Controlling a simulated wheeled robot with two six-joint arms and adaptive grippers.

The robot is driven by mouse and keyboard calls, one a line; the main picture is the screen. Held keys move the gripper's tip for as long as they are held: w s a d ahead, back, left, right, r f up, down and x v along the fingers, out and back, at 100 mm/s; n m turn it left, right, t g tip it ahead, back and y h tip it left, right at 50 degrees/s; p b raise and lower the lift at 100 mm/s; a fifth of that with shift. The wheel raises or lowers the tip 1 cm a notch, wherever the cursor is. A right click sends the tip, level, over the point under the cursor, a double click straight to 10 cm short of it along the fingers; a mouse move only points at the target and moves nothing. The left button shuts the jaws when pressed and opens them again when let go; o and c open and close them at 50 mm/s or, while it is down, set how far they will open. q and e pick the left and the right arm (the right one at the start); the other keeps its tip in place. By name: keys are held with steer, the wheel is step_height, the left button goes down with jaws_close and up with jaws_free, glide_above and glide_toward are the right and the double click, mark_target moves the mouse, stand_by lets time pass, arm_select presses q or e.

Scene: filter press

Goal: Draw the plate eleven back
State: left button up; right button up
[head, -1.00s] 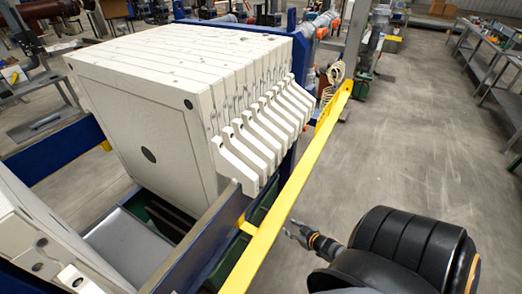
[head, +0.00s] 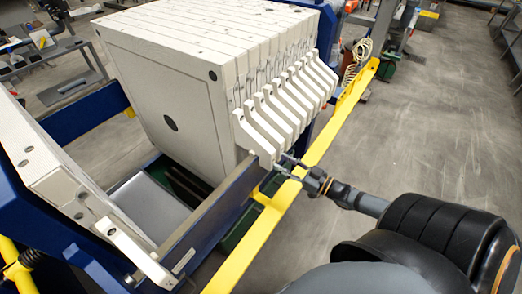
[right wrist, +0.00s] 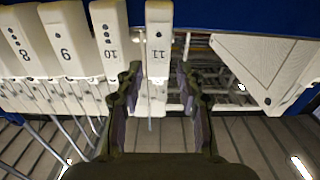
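Plate eleven is the nearest plate of the white stack, its large face (head: 150,100) turned toward the open gap. Its handle (head: 257,138) sticks out over the rail side. In the right wrist view the handle marked 11 (right wrist: 159,35) hangs down between my fingers. My right gripper (head: 288,164) is near the lower end of the handles. In the right wrist view the gripper (right wrist: 160,88) is open, one finger on each side of handle eleven, with room left at the right finger. The left finger is close to handle ten. My left gripper is out of view.
Handles ten (right wrist: 109,35), nine (right wrist: 64,45) and eight (right wrist: 22,45) sit close beside eleven. A yellow rail (head: 250,245) runs along the press. Another white plate (head: 60,185) stands across the gap at left, with the grey tray (head: 150,205) between.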

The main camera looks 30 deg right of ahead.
mark_target(260, 151)
steer(key=shift+w+a+f, duration=0.1)
steer(key=shift+w, duration=0.25)
steer(key=b+x, duration=0.4)
steer(key=x, duration=0.4)
steer(key=shift+w, duration=0.1)
steer(key=shift+x, duration=0.75)
jaws_close()
